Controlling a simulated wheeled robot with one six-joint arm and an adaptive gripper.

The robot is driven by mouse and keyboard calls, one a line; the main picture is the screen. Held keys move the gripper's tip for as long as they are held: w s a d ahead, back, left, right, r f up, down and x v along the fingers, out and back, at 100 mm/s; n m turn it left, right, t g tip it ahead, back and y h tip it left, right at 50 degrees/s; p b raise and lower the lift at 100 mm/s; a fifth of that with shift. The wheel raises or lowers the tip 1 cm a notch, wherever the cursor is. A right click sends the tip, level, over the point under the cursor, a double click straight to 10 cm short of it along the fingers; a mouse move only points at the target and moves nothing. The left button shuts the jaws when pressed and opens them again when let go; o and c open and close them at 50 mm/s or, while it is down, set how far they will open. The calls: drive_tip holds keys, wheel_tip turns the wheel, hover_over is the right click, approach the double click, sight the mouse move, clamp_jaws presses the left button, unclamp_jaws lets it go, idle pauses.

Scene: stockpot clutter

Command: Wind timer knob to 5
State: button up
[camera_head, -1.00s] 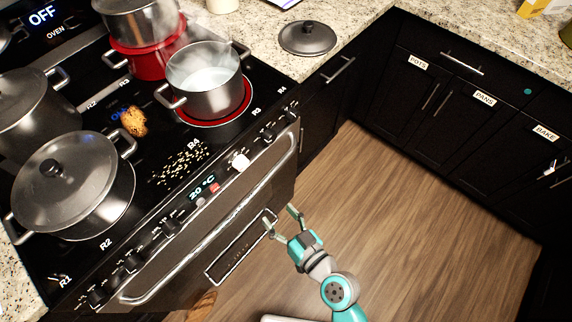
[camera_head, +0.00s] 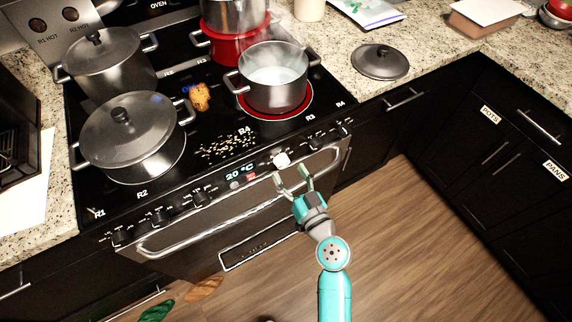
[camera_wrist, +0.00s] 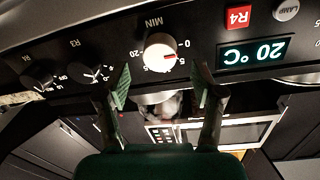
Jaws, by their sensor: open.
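The timer knob is a white round knob (camera_head: 281,160) on the stove's front panel, right of the "20 °C" display (camera_head: 240,175). In the wrist view the white knob (camera_wrist: 160,52) appears upside down, with a red mark on its face pointing toward the area between the 0 and the 5 on the dial around it. My gripper (camera_head: 292,178) is open and empty just in front of and below the knob. In the wrist view its two green-padded fingers (camera_wrist: 161,86) stand apart, to either side below the knob, without visible contact.
Black burner knobs (camera_wrist: 92,73) sit beside the timer knob. The oven door handle (camera_head: 225,210) runs below the panel. A steaming pot (camera_head: 273,90) stands on a red-ringed burner above. A lidded pot (camera_head: 130,140) stands at left.

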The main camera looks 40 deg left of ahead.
sight(285, 164)
drive_tip(key=shift+x, duration=1.7)
drive_tip(key=c, duration=1.1)
drive_tip(key=shift+c, duration=0.2)
drive_tip(key=shift+m, duration=0.3)
drive_tip(key=m, duration=0.3)
drive_tip(key=shift+m, duration=2.4)
drive_tip(key=shift+w, duration=0.1)
